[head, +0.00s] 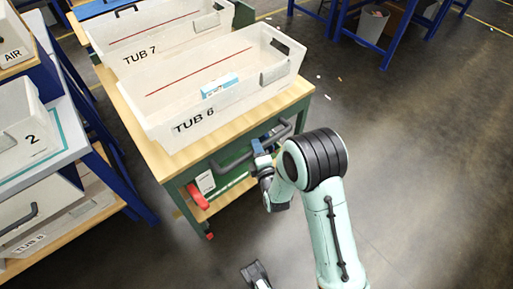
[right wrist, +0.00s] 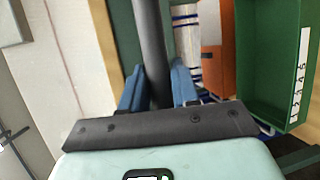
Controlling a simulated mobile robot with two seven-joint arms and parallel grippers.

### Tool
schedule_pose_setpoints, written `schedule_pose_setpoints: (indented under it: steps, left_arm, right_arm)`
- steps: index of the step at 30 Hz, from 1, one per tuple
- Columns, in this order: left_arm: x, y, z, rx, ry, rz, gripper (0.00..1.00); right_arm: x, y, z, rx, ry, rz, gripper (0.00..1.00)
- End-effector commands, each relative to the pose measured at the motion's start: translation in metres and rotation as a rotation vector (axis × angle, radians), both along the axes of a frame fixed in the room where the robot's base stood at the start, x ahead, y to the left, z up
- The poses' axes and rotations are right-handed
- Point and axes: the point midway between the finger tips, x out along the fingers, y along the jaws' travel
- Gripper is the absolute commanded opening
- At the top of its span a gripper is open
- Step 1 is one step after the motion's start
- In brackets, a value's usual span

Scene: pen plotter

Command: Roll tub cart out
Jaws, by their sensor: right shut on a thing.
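The tub cart (head: 190,166) is a green-framed cart with a wooden top, standing left of centre in the head view. It carries white tubs marked TUB 7 (head: 128,57) and TUB 6 (head: 190,126). A dark bar handle (head: 236,162) runs along its near side. My right gripper (head: 261,150) is shut on this handle; in the right wrist view the dark bar (right wrist: 150,40) passes between its blue fingers (right wrist: 156,88). My left gripper (head: 255,272) shows only partly at the bottom edge; its jaws are unclear.
A blue-framed rack (head: 92,125) with labelled tubs stands close to the cart's left. A blue-legged bench (head: 395,22) and a grey bin (head: 372,24) stand at the back right. The floor (head: 420,150) right of the cart is mostly clear, with small scraps farther back.

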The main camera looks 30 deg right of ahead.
Motion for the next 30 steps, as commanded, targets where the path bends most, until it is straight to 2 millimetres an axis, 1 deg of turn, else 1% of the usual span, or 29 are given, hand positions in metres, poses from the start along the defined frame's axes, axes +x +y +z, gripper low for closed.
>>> schedule_pose_setpoints:
  steps: [10, 11, 12, 13, 23, 26, 29, 30]
  left_arm:
    - [0.0, 0.0, 0.0, 0.0, 0.001, 0.0, 0.55]
    - [0.0, 0.0, 0.0, 0.0, 0.001, 0.0, 0.55]
    - [0.0, 0.0, 0.0, 0.0, 0.001, 0.0, 0.55]
    - [0.0, 0.0, 0.0, 0.0, 0.001, 0.0, 0.55]
    - [0.0, 0.0, 0.001, 0.0, 0.001, 0.0, 0.55]
    - [-0.002, -0.001, 0.002, -0.002, 0.005, -0.002, 0.55]
    - [-0.005, -0.002, 0.005, -0.007, 0.014, -0.005, 0.55]
    - [-0.007, -0.003, 0.007, -0.008, 0.018, -0.008, 0.55]
  right_arm:
    - [0.0, 0.0, 0.0, -0.001, 0.0, 0.001, 0.0]
    - [0.0, 0.0, 0.0, -0.001, 0.0, 0.001, 0.33]
    - [0.0, 0.0, 0.0, -0.001, 0.0, 0.001, 0.46]
    - [0.0, 0.0, 0.0, -0.001, 0.0, 0.001, 0.51]
    - [-0.003, 0.001, 0.001, 0.0, 0.0, 0.001, 0.51]
    - [-0.011, 0.004, 0.003, 0.0, 0.0, 0.001, 0.51]
    - [-0.028, 0.01, 0.006, 0.001, 0.003, 0.002, 0.51]
    - [-0.037, 0.013, 0.007, 0.001, 0.003, 0.002, 0.51]
